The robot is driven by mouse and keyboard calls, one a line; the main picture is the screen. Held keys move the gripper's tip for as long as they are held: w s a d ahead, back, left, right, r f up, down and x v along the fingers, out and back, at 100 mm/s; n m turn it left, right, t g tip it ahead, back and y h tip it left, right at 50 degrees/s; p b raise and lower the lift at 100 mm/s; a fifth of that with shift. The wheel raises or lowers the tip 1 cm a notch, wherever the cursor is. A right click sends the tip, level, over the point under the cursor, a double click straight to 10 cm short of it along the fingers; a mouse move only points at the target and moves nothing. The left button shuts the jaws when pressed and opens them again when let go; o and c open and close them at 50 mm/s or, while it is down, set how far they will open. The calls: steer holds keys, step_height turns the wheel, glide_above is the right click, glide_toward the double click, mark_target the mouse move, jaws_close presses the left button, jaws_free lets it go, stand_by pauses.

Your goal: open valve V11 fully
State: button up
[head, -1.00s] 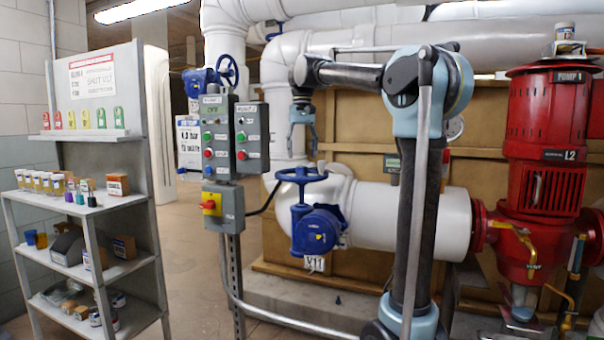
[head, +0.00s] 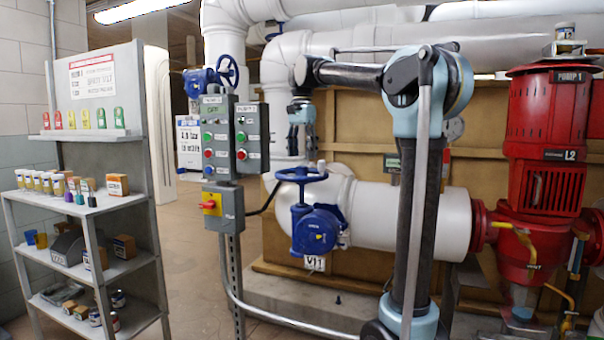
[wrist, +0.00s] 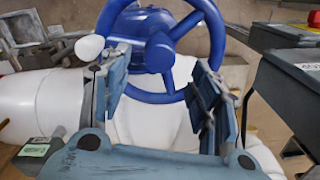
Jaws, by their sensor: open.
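Valve V11 has a blue handwheel (head: 301,174) on top of a blue valve body (head: 316,231). A white V11 tag (head: 314,263) hangs below it. My gripper (head: 302,154) points down above the handwheel, with a small gap apparent in the head view. In the wrist view the blue handwheel (wrist: 137,97) lies ahead of my gripper (wrist: 160,66), partly framed between the two spread fingers. My gripper is open and holds nothing. Whether a finger touches the rim cannot be told. The wheel's sides are partly hidden behind the fingers in the wrist view.
A grey control box (head: 217,138) on a post stands left of the valve. A second blue handwheel (head: 228,70) is behind it. A white pipe (head: 410,215) runs right to the red pump (head: 545,150). A shelf (head: 100,205) stands at the left. Floor between shelf and post is clear.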

mark_target(301, 169)
steer(key=shift+m, duration=0.3)
steer(key=shift+s+f, duration=0.15)
steer(key=shift+f, duration=3.3)
steer(key=shift+c, duration=0.7)
steer(key=shift+s, duration=0.1)
steer(key=c, duration=0.6)
steer(key=shift+a+r, duration=0.1)
steer(key=shift+c, duration=0.3)
steer(key=shift+s, duration=0.15)
steer(key=shift+c, duration=0.2)
